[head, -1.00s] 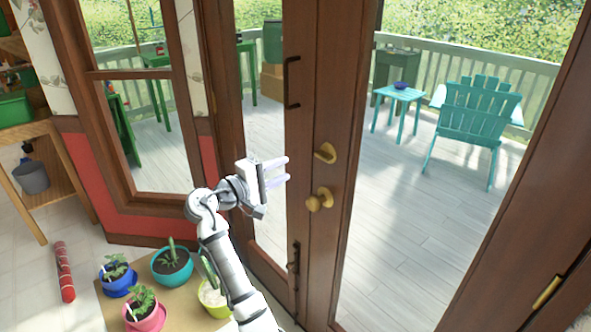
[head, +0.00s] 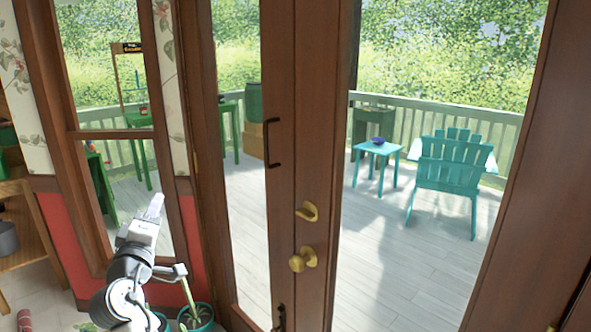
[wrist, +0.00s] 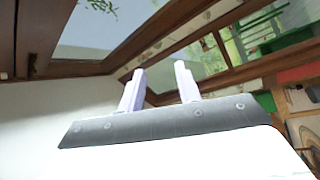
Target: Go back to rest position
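My gripper (head: 155,207) is at the lower left of the head view, pointing up in front of the window left of the door. In the wrist view its two pale fingers (wrist: 158,88) stand apart with nothing between them. My arm is folded low over the potted plants. The brown wooden door (head: 335,215) has a brass lever and a brass knob (head: 303,260). My gripper is left of them and apart from the door.
A potted plant (head: 195,318) stands just below my arm. A wooden shelf (head: 30,250) is at the far left. Through the opening at right is a deck with a turquoise chair (head: 452,175) and small table (head: 378,150). The deck floor between is clear.

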